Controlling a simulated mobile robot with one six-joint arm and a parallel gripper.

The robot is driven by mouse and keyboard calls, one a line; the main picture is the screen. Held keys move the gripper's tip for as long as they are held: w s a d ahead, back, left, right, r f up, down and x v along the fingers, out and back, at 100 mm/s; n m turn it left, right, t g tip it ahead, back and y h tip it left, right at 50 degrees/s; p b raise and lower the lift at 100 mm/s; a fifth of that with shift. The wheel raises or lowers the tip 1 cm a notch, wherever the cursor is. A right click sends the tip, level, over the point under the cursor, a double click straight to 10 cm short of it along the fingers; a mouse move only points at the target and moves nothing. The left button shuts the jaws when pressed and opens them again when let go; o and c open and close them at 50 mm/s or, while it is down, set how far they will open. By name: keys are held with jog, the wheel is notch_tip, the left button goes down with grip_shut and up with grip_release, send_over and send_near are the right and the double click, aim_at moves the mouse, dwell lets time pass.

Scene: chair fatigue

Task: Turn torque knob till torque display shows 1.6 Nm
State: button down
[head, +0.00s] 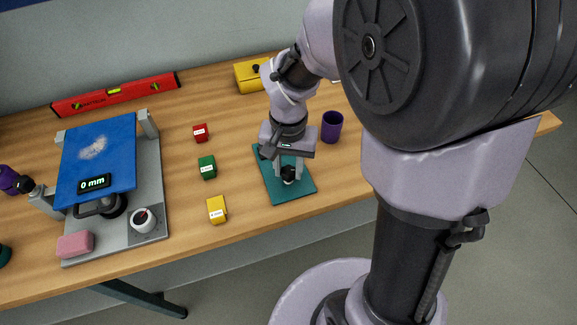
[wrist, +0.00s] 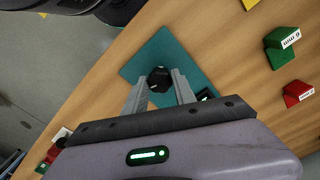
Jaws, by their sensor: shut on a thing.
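The torque knob (head: 289,176) is small and black and stands on a teal base plate (head: 305,190) on the table. It also shows in the wrist view (wrist: 160,80), between the two grey fingers. My gripper (head: 288,166) points down from above the plate, its fingers shut on the knob; the fingers also show in the wrist view (wrist: 161,78). A small dark display with green marks (wrist: 206,94) is partly hidden beside the right finger, and its value cannot be read.
Red (head: 200,133), green (head: 207,167) and yellow (head: 217,209) labelled blocks stand left of the plate. A purple cup (head: 332,128) is close on its right. A rig with a blue panel (head: 112,150) reads 0 mm. A yellow box (head: 248,78) and red level (head: 115,94) lie behind.

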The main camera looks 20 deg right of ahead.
aim_at(289, 170)
dwell(0.3)
jog(key=c, duration=1)
grip_release()
notch_tip(289, 170, up, 17)
jog(key=p, duration=0.7)
jog(key=shift+r+p, duration=0.2)
jog(key=shift+p, duration=0.15)
